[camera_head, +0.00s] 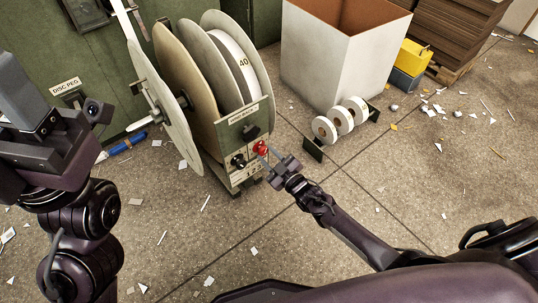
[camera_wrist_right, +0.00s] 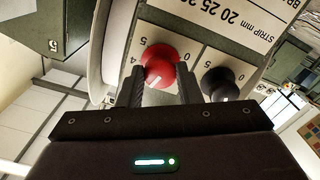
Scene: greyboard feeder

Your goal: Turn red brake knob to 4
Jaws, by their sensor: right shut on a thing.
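The red brake knob (camera_head: 260,147) is on the front panel of the reel feeder, low on its right side. My right gripper (camera_head: 267,156) reaches it from the lower right. In the right wrist view its two fingers (camera_wrist_right: 158,88) are shut on the sides of the red knob (camera_wrist_right: 160,66). A white pointer mark shows on the knob's face; digits 4 and 5 are printed to its left. Which digit the pointer meets is unclear. A black knob (camera_wrist_right: 219,83) is beside it. My left gripper (camera_head: 28,105) is at the left, away from the feeder; its fingers are not clear.
Large reels (camera_head: 190,65) stand in the feeder behind the panel. Small white rolls (camera_head: 340,120) are on a rack to the right. A big open box (camera_head: 335,60) stands behind them. Paper scraps litter the otherwise open floor.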

